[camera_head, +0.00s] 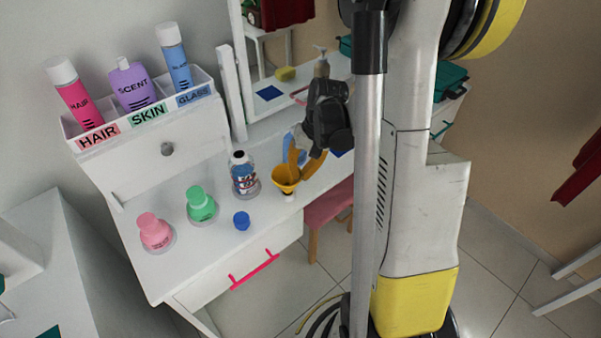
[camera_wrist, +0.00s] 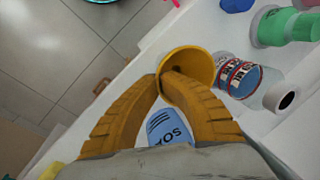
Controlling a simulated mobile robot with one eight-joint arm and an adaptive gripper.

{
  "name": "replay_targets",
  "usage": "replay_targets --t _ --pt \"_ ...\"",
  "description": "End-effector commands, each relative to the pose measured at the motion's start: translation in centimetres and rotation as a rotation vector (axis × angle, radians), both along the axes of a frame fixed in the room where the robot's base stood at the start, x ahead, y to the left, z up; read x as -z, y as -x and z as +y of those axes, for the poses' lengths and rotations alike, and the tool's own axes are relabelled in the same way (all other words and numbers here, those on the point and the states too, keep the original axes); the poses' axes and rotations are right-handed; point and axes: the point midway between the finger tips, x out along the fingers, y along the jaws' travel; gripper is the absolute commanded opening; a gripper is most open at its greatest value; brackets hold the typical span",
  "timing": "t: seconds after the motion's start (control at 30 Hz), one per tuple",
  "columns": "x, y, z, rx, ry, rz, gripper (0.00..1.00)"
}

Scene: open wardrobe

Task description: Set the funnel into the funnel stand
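The yellow funnel (camera_head: 284,177) is at the front edge of the white table, mouth up and a little tilted. My gripper (camera_head: 296,160) reaches down to it from the back right. In the wrist view the orange fingertips (camera_wrist: 164,78) pinch the rim of the funnel (camera_wrist: 203,62), one finger inside the mouth and one outside. A small white piece (camera_head: 289,196) shows just under the funnel. I cannot tell whether it is the funnel stand or whether the funnel touches it. The funnel's lower part is hidden in the wrist view.
An open clear bottle (camera_head: 244,178) stands close left of the funnel, with a blue cap (camera_head: 241,220) in front. Green (camera_head: 201,205) and pink (camera_head: 155,231) bottles stand further left. A blue soap bottle (camera_wrist: 166,127) is behind my fingers. A labelled rack (camera_head: 150,122) stands at the back left.

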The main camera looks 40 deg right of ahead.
Motion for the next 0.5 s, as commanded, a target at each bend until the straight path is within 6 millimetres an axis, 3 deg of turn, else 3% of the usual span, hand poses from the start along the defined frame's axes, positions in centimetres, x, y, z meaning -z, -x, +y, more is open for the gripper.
replay_targets --t 0.5 --pt "1.4 0.0 0.0 0.000 0.000 0.000 0.00"
